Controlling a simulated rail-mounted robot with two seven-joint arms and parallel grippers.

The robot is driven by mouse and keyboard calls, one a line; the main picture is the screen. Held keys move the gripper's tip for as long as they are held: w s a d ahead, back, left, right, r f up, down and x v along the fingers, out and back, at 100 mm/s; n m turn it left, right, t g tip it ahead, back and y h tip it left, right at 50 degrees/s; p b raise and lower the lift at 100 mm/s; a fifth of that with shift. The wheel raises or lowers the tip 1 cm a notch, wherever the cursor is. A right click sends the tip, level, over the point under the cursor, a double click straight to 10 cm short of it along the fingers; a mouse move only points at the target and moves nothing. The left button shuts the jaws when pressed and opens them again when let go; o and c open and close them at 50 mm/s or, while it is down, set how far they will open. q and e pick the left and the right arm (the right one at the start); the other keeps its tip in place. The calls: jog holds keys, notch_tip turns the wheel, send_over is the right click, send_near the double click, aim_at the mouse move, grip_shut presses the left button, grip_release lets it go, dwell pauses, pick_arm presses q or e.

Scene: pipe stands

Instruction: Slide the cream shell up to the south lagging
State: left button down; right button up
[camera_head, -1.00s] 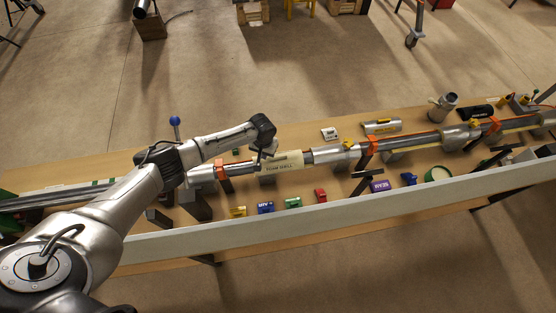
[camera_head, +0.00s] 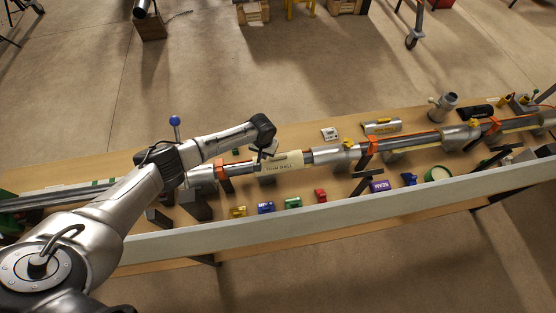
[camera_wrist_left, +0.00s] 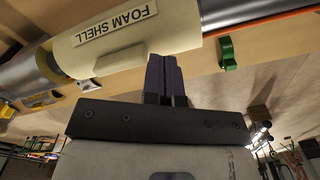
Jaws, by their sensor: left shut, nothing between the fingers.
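The cream shell (camera_head: 283,164), labelled FOAM SHELL, sits around the long pipe near the middle of the bench. It also fills the upper left of the left wrist view (camera_wrist_left: 165,30). Silver lagging (camera_head: 328,155) covers the pipe to its right, with a short dark band between them. I cannot tell which covering is the south lagging. My left gripper (camera_head: 267,154) is at the shell's left end, on its far side. In the left wrist view its fingers (camera_wrist_left: 164,75) are together and empty, against or just in front of the shell; contact is unclear. My right gripper is out of view.
Orange clamps (camera_head: 222,169) hold the pipe on stands, one close left of the shell. A silver half-shell (camera_head: 382,126) lies behind the pipe.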

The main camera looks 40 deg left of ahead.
aim_at(277, 156)
pick_arm(q)
jog(key=shift+f, duration=0.15)
jog(key=shift+f+b, duration=1)
jog(key=shift+f, duration=0.3)
jog(key=shift+d, duration=0.1)
jog(key=shift+w+d, duration=0.4)
jog(key=shift+w, duration=0.05)
jog(key=shift+w+d+b, duration=0.15)
jog(key=shift+b, duration=0.2)
jog(key=shift+w+d, duration=0.2)
jog(key=shift+w, duration=0.05)
jog(key=shift+w+d+b, duration=0.35)
jog(key=shift+d+b, duration=0.05)
jog(key=shift+w+d+b, duration=0.3)
jog(key=shift+w+d, duration=0.1)
jog(key=shift+w, duration=0.1)
